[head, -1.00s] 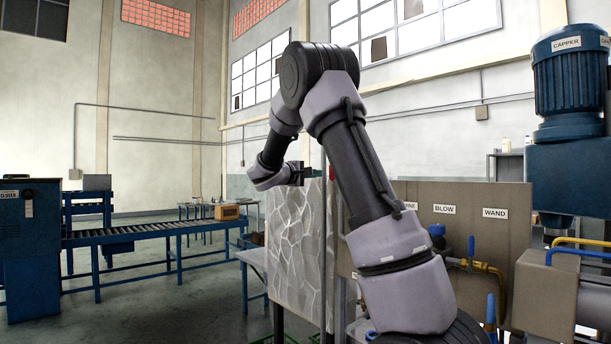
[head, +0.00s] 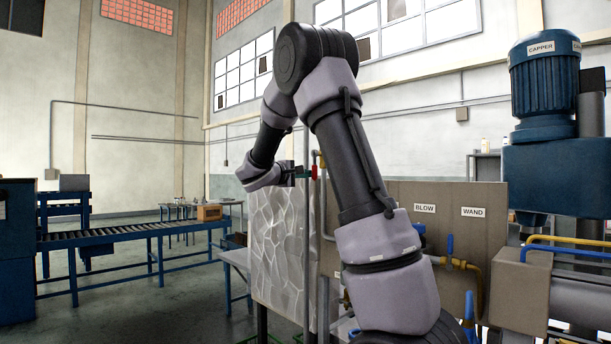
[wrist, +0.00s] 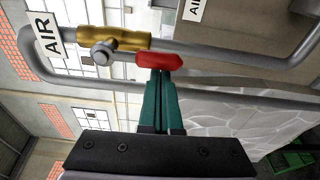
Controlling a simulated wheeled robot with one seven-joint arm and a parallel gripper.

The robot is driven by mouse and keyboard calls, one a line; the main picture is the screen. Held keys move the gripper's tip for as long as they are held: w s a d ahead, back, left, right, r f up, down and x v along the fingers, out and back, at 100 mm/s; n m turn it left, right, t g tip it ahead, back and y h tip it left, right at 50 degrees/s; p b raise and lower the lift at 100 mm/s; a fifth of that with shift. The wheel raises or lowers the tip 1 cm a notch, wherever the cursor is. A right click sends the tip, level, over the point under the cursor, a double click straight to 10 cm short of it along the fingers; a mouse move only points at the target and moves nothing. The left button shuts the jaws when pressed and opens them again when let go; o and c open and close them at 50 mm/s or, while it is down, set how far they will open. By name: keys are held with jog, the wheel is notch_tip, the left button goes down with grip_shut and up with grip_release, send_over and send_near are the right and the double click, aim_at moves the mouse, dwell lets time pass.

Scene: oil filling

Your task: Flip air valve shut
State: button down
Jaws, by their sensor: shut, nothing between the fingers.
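The air valve has a brass body (wrist: 115,40) with a round grey stem nut and a short red handle (wrist: 159,61), set on a grey pipe beside an AIR label (wrist: 45,35) in the wrist view. The red handle lies roughly in line with the pipe. My gripper (wrist: 160,74) is shut and empty, its green fingertips right at the red handle, apparently touching it. In the head view my gripper (head: 304,172) is beside the red handle (head: 314,172), near the top of the vertical pipe. My arm hides part of the panel.
A panel with BLOW (head: 425,208) and WAND (head: 473,212) labels stands right of my arm, with blue valve handles and yellow pipes. A textured grey panel (head: 280,245) is just below my gripper. The blue capper motor (head: 543,80) stands far right; a roller conveyor (head: 110,233) is at left.

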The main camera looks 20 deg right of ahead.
jog(key=shift+s+d+n, duration=0.15)
jog(key=shift+s+n, duration=0.2)
jog(key=shift+n, duration=0.25)
jog(key=s+d+r+n+g, duration=0.2)
jog(key=s+r+n, duration=0.2)
jog(key=n, duration=1)
jog(key=s, duration=0.3)
jog(key=shift+s+d+r+g, duration=0.15)
jog(key=shift+d+r+g, duration=0.15)
jog(key=shift+d+r, duration=0.05)
jog(key=shift+r, duration=0.1)
dwell(0.3)
